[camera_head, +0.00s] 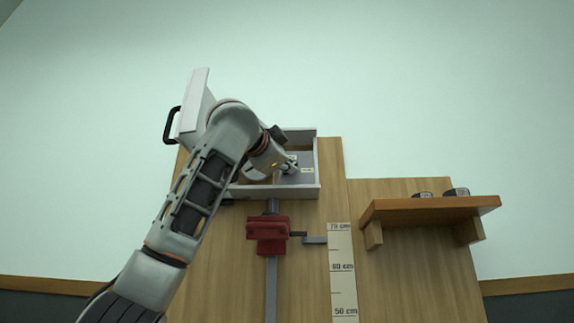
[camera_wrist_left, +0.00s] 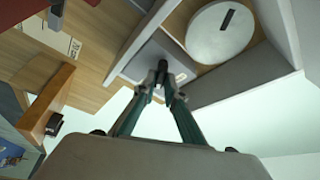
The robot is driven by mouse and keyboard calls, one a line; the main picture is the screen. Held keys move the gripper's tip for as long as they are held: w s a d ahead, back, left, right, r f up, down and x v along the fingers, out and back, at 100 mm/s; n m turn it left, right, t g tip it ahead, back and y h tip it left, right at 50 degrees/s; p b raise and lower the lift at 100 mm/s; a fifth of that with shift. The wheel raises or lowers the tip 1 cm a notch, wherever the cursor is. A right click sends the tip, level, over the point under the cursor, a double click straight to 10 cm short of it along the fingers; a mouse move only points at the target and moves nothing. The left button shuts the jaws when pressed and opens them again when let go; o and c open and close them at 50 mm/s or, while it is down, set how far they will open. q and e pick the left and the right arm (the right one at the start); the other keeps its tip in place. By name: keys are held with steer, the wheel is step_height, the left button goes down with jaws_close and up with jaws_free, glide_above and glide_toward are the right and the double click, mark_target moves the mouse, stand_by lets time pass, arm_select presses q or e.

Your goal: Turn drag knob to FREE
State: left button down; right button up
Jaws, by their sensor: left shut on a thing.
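The open white box (camera_head: 303,193) at the top of the wooden panel holds a grey plate (camera_head: 306,160) with small light labels, too small to read. My left gripper (camera_head: 291,164) reaches into the box from the left. In the left wrist view, its fingertips (camera_wrist_left: 161,84) are closed together on a small dark knob (camera_wrist_left: 162,66) on the grey plate (camera_wrist_left: 150,50). The fingers partly cover the knob, and I cannot tell which label it points to. My right gripper is in neither view.
A white door with a black handle (camera_head: 171,125) stands open behind my left arm. A red block (camera_head: 268,235) sits on a vertical rail below, beside a ruler (camera_head: 343,285). An orange-brown shelf (camera_head: 430,208) carries dark items. A pale disc (camera_wrist_left: 220,33) lies beside the plate.

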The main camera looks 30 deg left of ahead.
arm_select(q)
steer(key=shift+w+d+f+n+g+y+b, duration=0.1)
steer(key=shift+n+y+b, duration=0.85)
steer(key=shift+n, duration=1.7)
steer(key=shift+w+d+f+n+g+y+b, duration=0.15)
steer(key=shift+n+y+b, duration=0.15)
steer(key=shift+n+y, duration=1.75)
steer(key=shift+d+n+g+y+b, duration=0.1)
steer(key=shift+n+y+b, duration=0.6)
steer(key=shift+n, duration=2.9)
steer(key=c, duration=2.2)
jaws_free()
steer(key=shift+o, duration=0.6)
steer(key=shift+s, duration=0.1)
steer(key=shift+s, duration=0.1)
